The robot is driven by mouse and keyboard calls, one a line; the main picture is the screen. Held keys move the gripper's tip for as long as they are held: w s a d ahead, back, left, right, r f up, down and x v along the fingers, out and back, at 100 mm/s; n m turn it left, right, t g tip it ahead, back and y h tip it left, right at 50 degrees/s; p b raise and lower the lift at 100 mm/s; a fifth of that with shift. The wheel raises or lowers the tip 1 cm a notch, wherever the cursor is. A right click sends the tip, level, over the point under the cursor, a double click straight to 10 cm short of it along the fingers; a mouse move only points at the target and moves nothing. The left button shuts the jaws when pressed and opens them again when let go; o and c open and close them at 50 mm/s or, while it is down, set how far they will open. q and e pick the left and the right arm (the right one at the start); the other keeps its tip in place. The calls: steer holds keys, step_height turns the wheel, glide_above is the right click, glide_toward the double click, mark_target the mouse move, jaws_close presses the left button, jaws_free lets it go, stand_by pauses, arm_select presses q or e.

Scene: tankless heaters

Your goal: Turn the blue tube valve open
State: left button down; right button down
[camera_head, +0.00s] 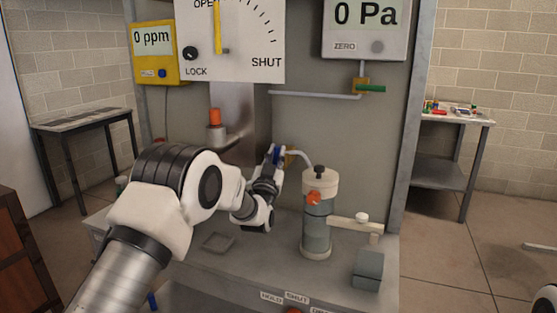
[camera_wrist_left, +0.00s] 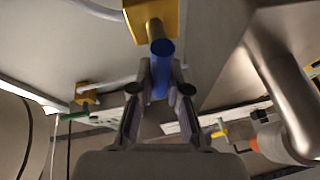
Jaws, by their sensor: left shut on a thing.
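The blue tube valve handle (camera_wrist_left: 162,50) extends from a brass-yellow valve body (camera_wrist_left: 150,12) in the left wrist view. In the head view, the yellow valve body (camera_head: 290,158) sits on a pale tube at the back panel, behind the grey cylinder. My left gripper (camera_head: 275,158) reaches the handle from the left and partly hides it. In the left wrist view, the fingers of my left gripper (camera_wrist_left: 161,76) lie on both sides of the blue handle and are shut on it. My right gripper is not in view.
A grey cylinder with a white top (camera_head: 318,225) and orange knob stands just right of my left gripper. A grey block (camera_head: 367,270) lies at the bench's right. An orange-topped fitting (camera_head: 215,120) is on the left. A green-handled valve (camera_head: 370,88) is higher up.

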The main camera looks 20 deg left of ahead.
arm_select(q)
steer(key=shift+a+r+n+y, duration=0.15)
steer(key=shift+r+n+y, duration=0.25)
steer(key=shift+n, duration=0.3)
steer(key=c, duration=1.2)
jaws_free()
steer(key=shift+f, duration=0.1)
steer(key=shift+o, duration=0.3)
steer(key=shift+f, duration=0.1)
steer(key=shift+f, duration=0.1)
steer(key=v, duration=1.2)
